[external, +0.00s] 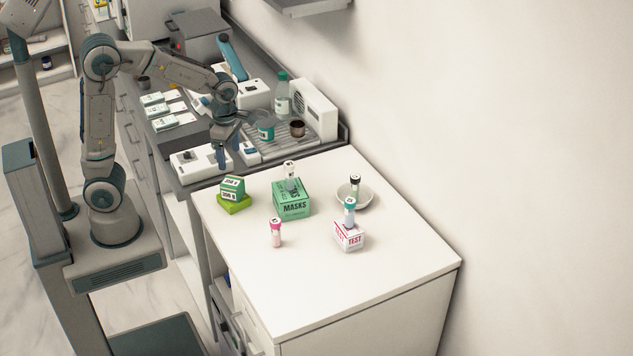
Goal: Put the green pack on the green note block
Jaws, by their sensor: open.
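The green pack (232,186), with white labels, rests on top of the lime-green note block (235,204) at the left side of the white table. The pack appears slightly turned relative to the block. My gripper (227,155) is open and empty, above and behind the pack, apart from it. Nothing hides the pack or the front of the block.
A green masks box (292,204) bears a white-capped vial (290,170). A test box (348,238) bears a teal-capped tube (349,212). A pink-capped vial (276,235) stands nearby; a dish (366,196) holds a dark-capped vial. The table's front is clear.

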